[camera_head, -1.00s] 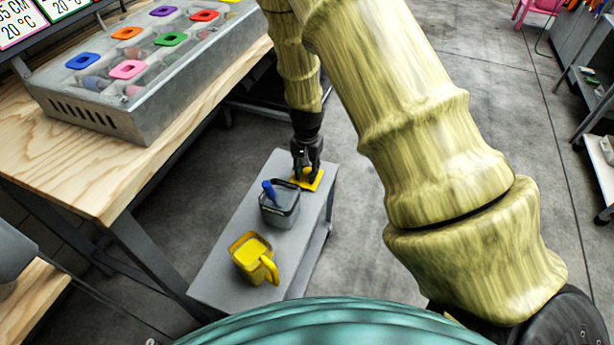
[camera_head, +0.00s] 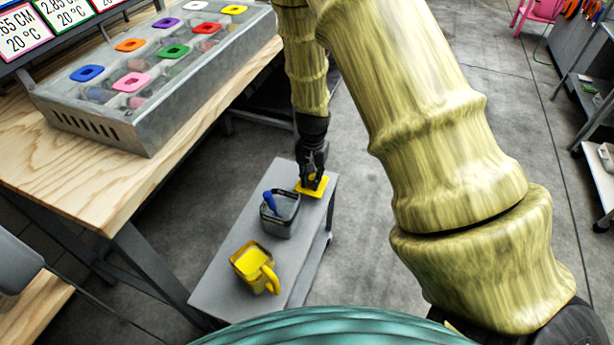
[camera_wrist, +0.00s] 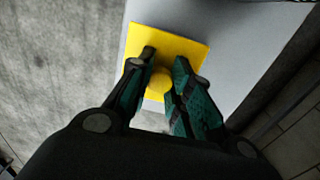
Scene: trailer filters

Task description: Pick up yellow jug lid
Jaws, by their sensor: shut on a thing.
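The yellow jug lid (camera_head: 314,190) is a flat square plate at the far end of a small grey bench. In the wrist view the lid (camera_wrist: 180,48) has a round knob in its middle, between my fingers. My gripper (camera_head: 312,182) points down at the lid, and its fingers (camera_wrist: 160,85) are shut on the knob. I cannot tell whether the lid is clear of the bench top. The yellow jug (camera_head: 254,268) stands open at the bench's near end, its handle to the right.
A dark grey square container (camera_head: 280,214) with a blue handle sticking out stands on the grey bench (camera_head: 225,283) between lid and jug. A wooden table (camera_head: 75,190) with a metal box (camera_head: 150,125) of coloured square openings is at left. Open floor lies behind the bench.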

